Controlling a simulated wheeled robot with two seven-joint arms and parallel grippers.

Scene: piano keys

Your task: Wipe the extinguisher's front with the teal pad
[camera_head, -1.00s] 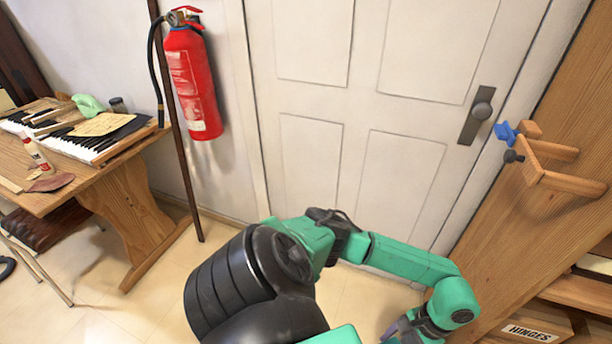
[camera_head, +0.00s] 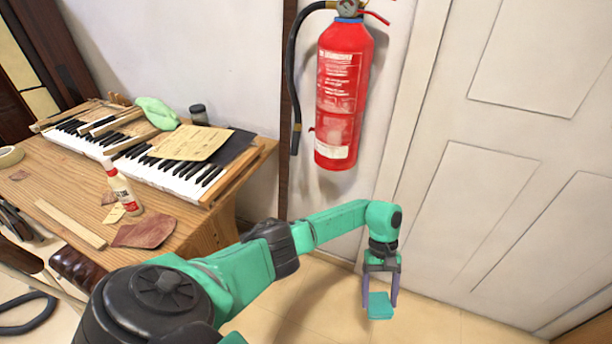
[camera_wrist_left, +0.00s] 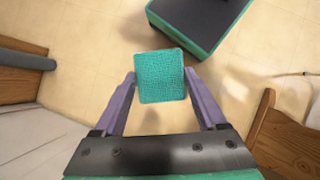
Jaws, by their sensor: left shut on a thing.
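The red fire extinguisher (camera_head: 343,95) hangs upright on the wall beside the door, with a white label and some pale smudges on its front. My left gripper (camera_head: 380,296) points down below and to the right of the extinguisher, apart from it. It is shut on the teal pad (camera_head: 380,306), which sits between its fingertips. In the left wrist view the teal pad (camera_wrist_left: 160,76) shows its woven face between the two purple fingers. My right gripper is not in view.
A wooden bench (camera_head: 200,237) at left carries piano keys (camera_head: 170,178), a yellow paper (camera_head: 190,143), a green cloth (camera_head: 157,113), a glue bottle (camera_head: 122,188) and a dark jar (camera_head: 199,115). A black hose (camera_head: 292,80) hangs left of the extinguisher. The panelled door (camera_head: 480,150) stands at right.

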